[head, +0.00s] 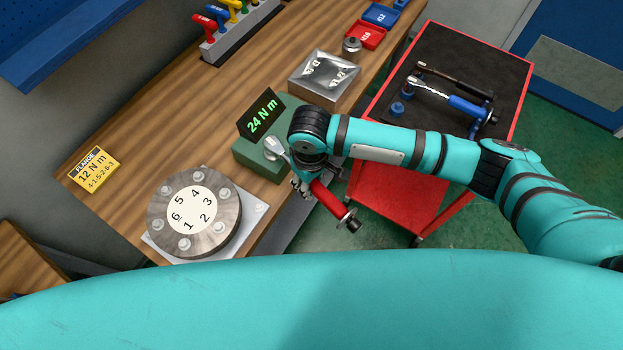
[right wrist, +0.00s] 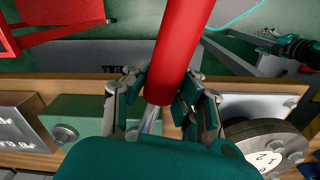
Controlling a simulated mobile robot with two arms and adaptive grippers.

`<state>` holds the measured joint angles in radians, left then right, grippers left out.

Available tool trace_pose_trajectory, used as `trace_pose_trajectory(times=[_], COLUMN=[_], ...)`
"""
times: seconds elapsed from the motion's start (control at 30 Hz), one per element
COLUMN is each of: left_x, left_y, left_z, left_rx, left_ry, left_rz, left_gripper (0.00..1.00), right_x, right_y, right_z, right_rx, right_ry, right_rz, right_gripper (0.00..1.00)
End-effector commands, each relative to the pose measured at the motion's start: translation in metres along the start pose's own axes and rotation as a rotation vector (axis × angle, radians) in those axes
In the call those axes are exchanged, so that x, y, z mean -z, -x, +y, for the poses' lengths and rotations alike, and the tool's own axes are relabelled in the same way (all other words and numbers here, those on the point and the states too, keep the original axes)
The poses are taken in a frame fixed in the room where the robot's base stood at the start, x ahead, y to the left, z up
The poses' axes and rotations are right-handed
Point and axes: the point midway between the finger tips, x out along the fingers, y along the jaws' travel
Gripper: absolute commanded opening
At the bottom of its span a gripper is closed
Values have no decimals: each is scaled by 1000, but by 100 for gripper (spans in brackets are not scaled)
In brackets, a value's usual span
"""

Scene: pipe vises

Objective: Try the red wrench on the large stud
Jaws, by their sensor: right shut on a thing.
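My right gripper (right wrist: 158,100) is shut on the red wrench (head: 328,197), around its red handle. The wrench is held in the air over the bench's front edge, tilted, with a dark end pointing down and right. Its red handle (right wrist: 185,45) fills the upper middle of the right wrist view, and a bare shaft runs down behind the gripper. A green block (head: 262,160) with a "24 N m" sign carries a large silver stud (head: 272,148), just left of my gripper. The stud also shows in the right wrist view (right wrist: 64,135), apart from the gripper.
A round flange (head: 215,240) with several numbered bolts stands on the bench, left of the gripper. A metal block (head: 325,75) sits behind the green block. A red cart (head: 460,200) holding other wrenches is at right. My left arm seems to show, small, in the right wrist view.

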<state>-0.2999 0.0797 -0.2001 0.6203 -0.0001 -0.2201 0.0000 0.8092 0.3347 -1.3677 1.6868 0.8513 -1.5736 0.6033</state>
Motion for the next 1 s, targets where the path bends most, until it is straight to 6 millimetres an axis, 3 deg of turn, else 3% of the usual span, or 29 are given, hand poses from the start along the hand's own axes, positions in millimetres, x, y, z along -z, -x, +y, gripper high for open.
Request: trace_pose_trajectory(times=[1.0], left_x=[1], left_y=[13], left_z=[0], left_rx=[0], left_ry=[0], left_rz=[0], left_gripper=[55], right_x=[2], right_y=[1], right_z=[-8], right_rx=[0], right_ry=[-61], right_rz=[3], right_gripper=[0])
